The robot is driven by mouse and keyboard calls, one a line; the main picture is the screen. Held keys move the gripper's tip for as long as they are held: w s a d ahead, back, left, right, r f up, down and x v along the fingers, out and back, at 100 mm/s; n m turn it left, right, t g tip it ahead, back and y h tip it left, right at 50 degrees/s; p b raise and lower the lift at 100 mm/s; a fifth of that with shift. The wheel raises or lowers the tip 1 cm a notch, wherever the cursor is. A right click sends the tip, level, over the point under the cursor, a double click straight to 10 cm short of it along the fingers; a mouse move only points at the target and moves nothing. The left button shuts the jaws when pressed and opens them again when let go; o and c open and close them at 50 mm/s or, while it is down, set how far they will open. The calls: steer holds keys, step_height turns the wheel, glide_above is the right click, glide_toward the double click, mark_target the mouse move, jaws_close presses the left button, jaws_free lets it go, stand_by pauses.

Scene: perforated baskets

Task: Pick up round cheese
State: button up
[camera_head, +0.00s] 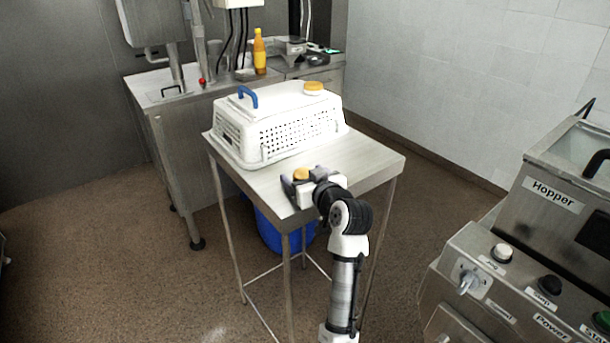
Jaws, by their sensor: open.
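A small round orange-yellow thing (301,173), which looks like the round cheese, is on the steel table just in front of the basket. My gripper (303,182) is open at the table's near left part, with its fingers close around or just above this thing; I cannot tell whether they touch it. The gripper hides part of it. A second round thing (313,87), orange on top with a pale side, sits on top of the white basket at its far right end.
The white perforated basket (290,133) with a blue handle (247,96) covers the table's back left. The steel table (365,158) is bare at right. A yellow bottle (260,55) stands on the counter behind. A blue bin (270,232) is underneath. A hopper machine (520,270) stands at right.

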steer(key=shift+c, duration=0.5)
steer(key=c, duration=1.1)
